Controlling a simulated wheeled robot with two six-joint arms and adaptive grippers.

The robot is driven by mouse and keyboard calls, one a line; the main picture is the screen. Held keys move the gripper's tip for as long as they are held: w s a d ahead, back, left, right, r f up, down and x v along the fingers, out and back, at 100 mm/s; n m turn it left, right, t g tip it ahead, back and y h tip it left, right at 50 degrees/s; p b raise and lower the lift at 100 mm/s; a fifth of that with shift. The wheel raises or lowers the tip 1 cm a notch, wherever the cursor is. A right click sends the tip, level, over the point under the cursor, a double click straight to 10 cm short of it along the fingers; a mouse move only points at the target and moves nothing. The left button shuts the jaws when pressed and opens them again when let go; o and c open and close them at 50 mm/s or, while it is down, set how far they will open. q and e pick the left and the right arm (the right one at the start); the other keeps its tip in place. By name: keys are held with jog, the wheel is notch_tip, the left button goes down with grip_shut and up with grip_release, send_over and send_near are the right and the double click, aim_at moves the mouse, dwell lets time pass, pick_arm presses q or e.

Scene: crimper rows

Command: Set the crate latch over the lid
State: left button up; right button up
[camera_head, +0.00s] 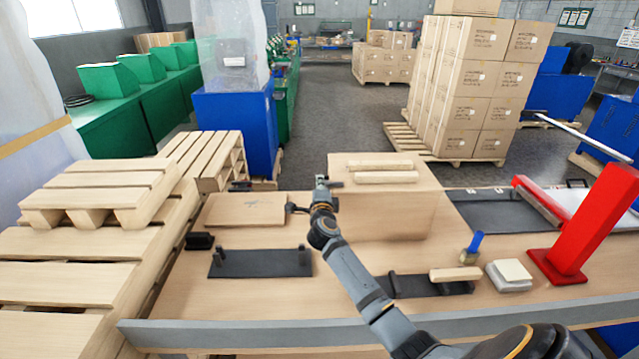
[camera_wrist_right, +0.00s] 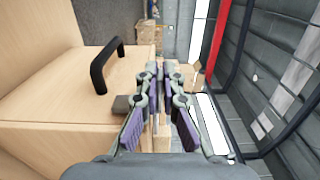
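A wooden crate (camera_head: 395,222) stands in the middle of the bench, with two pale wooden bars (camera_head: 372,177) on top. My right gripper (camera_head: 321,182) is at the crate's upper left edge. In the right wrist view its fingers (camera_wrist_right: 160,70) are close together, with nothing clearly between them. A small grey piece, perhaps the latch (camera_wrist_right: 122,105), lies just left of the fingers at a wooden edge; the fingers hide its end, so I cannot tell whether they touch it. A black handle (camera_wrist_right: 104,68) stands on the pale wood beyond. My left gripper is not in view.
A flat wooden board (camera_head: 245,209) and a black plate with pegs (camera_head: 262,264) lie left of the crate. In front are a dark fixture with a wooden bar (camera_head: 455,274), a blue-handled brush (camera_head: 473,247) and a white block (camera_head: 509,274). A red post (camera_head: 590,225) rises at right.

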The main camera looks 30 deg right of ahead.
jog(key=o, duration=0.4)
jog(key=shift+s+a, duration=0.15)
jog(key=shift+s, duration=0.05)
jog(key=v, duration=1.1)
jog(key=shift+s, duration=0.25)
